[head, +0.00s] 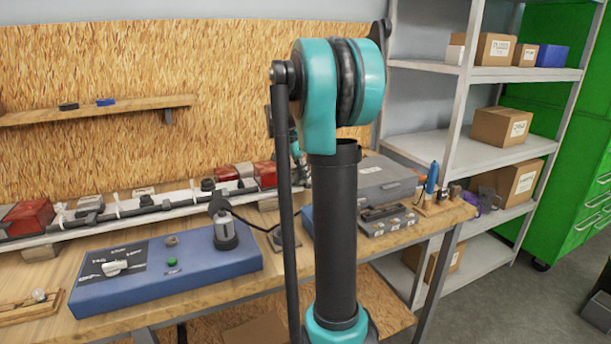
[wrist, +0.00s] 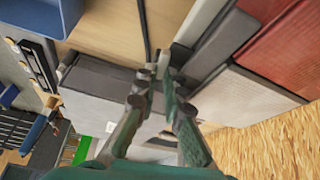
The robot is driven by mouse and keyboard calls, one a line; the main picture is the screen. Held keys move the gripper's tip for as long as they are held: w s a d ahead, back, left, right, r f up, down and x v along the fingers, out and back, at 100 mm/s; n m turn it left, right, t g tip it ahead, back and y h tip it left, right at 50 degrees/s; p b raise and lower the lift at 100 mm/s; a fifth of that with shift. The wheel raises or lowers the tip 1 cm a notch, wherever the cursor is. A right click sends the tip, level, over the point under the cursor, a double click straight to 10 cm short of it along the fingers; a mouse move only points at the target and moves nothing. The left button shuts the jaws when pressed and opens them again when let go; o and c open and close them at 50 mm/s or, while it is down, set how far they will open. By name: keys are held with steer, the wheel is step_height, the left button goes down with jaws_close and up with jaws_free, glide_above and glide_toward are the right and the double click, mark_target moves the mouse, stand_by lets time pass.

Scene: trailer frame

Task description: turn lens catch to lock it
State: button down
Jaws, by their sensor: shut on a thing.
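My gripper (wrist: 156,74) is shut on a small part in the wrist view, at the end of a grey bar beside a red lens (wrist: 285,50). This part appears to be the lens catch, but the fingertips hide most of it and I cannot tell its turn angle. In the head view my arm covers most of the gripper. The red lens (head: 265,174) there sits at the right end of the pale trailer frame (head: 150,208). Another red lens (head: 28,217) sits at the frame's left end.
A blue control box (head: 190,270) with a dial and green button stands on the bench in front of the frame. A grey case (head: 385,180) and a dark tray (head: 388,220) lie to the right. Grey shelves (head: 480,145) hold cardboard boxes. A wooden panel backs the bench.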

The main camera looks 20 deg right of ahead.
steer(key=shift+m, duration=0.4)
steer(key=c, duration=1.6)
jaws_free()
steer(key=shift+r, duration=0.15)
steer(key=shift+v, duration=3.9)
steer(key=shift+w, duration=0.1)
